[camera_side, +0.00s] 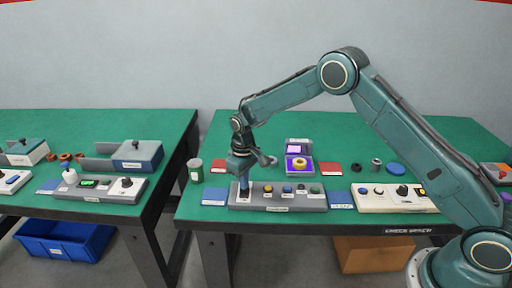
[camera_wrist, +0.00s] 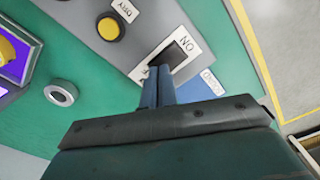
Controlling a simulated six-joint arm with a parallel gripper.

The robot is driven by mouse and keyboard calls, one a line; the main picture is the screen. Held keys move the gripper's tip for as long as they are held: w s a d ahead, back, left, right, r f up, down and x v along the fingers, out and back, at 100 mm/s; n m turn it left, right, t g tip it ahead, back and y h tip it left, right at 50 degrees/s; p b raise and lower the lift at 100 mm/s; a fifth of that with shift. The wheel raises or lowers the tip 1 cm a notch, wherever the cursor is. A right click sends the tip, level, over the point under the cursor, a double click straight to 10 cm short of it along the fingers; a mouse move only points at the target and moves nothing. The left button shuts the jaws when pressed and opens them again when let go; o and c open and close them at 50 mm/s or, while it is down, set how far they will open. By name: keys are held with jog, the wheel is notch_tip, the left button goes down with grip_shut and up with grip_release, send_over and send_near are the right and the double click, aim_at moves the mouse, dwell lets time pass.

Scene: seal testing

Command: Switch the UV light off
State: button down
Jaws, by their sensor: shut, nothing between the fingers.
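My gripper (camera_side: 244,186) is shut and empty, pointing down at the left end of a grey control panel (camera_side: 310,208). In the wrist view the closed blue fingertips (camera_wrist: 158,75) are at the edge of a dark rocker switch (camera_wrist: 174,55) on a white plate marked ON. I cannot tell whether they touch it. A box with a glowing purple inside (camera_side: 299,149) stands behind the panel and holds a yellow ring (camera_side: 299,163). Its purple glow also shows at the left of the wrist view (camera_wrist: 18,66). The fingers partly hide the switch plate.
A yellow button (camera_wrist: 109,29) is beside the switch on the panel, with several more buttons along it. A grey ring (camera_wrist: 61,93) lies on the green bench. A green jar (camera_side: 196,171) stands left of the gripper. A white panel (camera_side: 385,197) is to the right.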

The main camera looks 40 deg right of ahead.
dwell(0.3)
jog(key=shift+r, duration=3.4)
jog(key=shift+r, duration=0.1)
jog(key=s+d+r+m+t, duration=0.1)
jog(key=s+d+r+t, duration=0.25)
jog(key=s+r, duration=1.45)
jog(key=s+d+r+m+t, duration=0.1)
jog(key=s, duration=0.9)
jog(key=s+d+r+m+t, duration=0.1)
jog(key=s, duration=0.9)
jog(key=shift+s+r, duration=0.15)
jog(key=shift+r, duration=0.25)
